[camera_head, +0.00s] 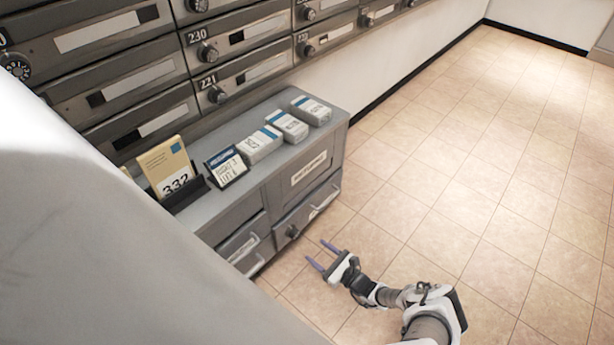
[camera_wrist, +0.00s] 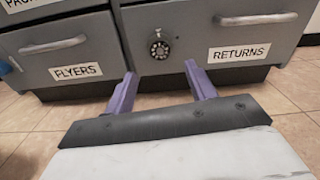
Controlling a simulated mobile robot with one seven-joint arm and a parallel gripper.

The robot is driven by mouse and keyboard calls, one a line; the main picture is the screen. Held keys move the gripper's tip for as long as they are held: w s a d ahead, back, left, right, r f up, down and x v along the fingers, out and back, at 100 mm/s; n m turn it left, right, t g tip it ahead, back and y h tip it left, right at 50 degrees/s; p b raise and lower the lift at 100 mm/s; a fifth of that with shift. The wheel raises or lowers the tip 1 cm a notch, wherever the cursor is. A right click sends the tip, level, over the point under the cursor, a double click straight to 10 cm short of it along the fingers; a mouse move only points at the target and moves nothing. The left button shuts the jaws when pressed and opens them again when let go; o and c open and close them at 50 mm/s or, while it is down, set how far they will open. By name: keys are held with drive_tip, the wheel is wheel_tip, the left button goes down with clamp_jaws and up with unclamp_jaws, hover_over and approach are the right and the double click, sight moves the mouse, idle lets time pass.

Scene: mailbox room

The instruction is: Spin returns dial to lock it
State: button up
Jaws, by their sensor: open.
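The returns dial (camera_wrist: 159,48) is a round dark combination dial on the left part of the returns drawer (camera_wrist: 188,58) front. In the head view the dial (camera_head: 293,231) shows small, left of the drawer's handle. My gripper (camera_wrist: 160,80) is open and empty, its two purple fingers pointing toward the drawer front. The dial lies ahead of the gap between the fingertips and appears apart from them. In the head view my gripper (camera_head: 315,254) is in front of the cabinet, just right of and below the dial. The drawer appears closed. The dial's marks are too small to read.
The flyers drawer (camera_wrist: 62,62) with its handle is left of the returns drawer. The cabinet top (camera_head: 226,134) holds mail bundles (camera_head: 286,126), a small sign (camera_head: 226,166) and a yellow envelope (camera_head: 166,168). Mailboxes rise behind. The tiled floor (camera_head: 460,170) to the right is clear.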

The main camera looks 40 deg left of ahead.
drive_tip(key=d, duration=0.5)
drive_tip(key=shift+s+d+p, duration=0.25)
drive_tip(key=shift+p, duration=0.05)
drive_tip(key=shift+r, duration=0.1)
